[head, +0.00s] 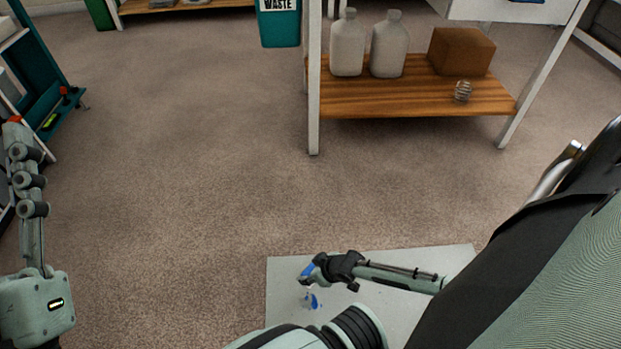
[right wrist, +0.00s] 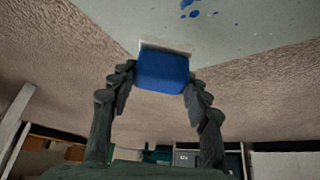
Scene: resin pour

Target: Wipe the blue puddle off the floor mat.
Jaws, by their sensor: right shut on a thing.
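The pale grey floor mat (head: 410,312) lies at the bottom of the head view, partly hidden by my right arm. Part of the blue puddle (head: 313,302) shows on it just below my right gripper (head: 307,275). In the right wrist view, several separate blue spots (right wrist: 190,12) lie on the mat (right wrist: 265,22). My right gripper (right wrist: 160,82) is shut on a blue block with a white edge (right wrist: 161,72), between its two fingers. I cannot tell whether the white edge touches the mat. My left gripper (head: 24,155) is at the left edge, away from the mat; its opening is unclear.
A table's wooden lower shelf (head: 410,97) holds two white jugs (head: 348,45), a brown box (head: 461,51) and a small wire coil (head: 462,91). A teal waste bin (head: 280,28) stands behind. A teal rack (head: 50,95) is at the left. The carpet between is clear.

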